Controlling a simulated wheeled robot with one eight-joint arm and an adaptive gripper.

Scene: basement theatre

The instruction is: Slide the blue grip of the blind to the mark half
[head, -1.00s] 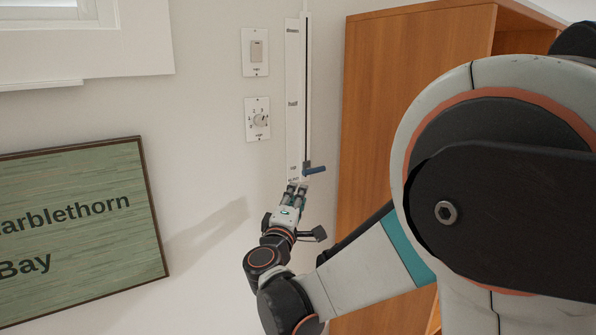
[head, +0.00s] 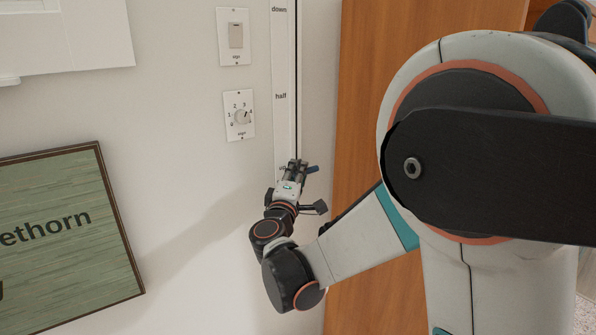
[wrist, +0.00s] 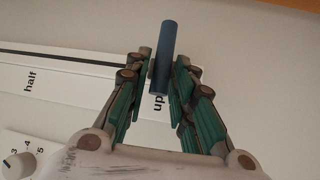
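The blue grip (head: 312,169) is a short rod sticking out from the lower end of the blind's track, by the mark up (wrist: 158,103). In the wrist view the blue grip (wrist: 163,50) lies between my fingertips. My gripper (head: 298,166) looks shut on it, with the fingers drawn close on both sides; the exact contact is hard to see. The mark half (head: 281,96) is higher on the white strip (head: 281,125), above the grip. It also shows at left in the wrist view (wrist: 31,81). The mark down (head: 279,9) is near the top.
A switch plate (head: 234,36) and a dial plate (head: 239,115) are on the wall just left of the strip. A framed sign (head: 65,225) hangs lower left. A wooden cabinet (head: 360,90) stands close on the right. The track above the grip looks clear.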

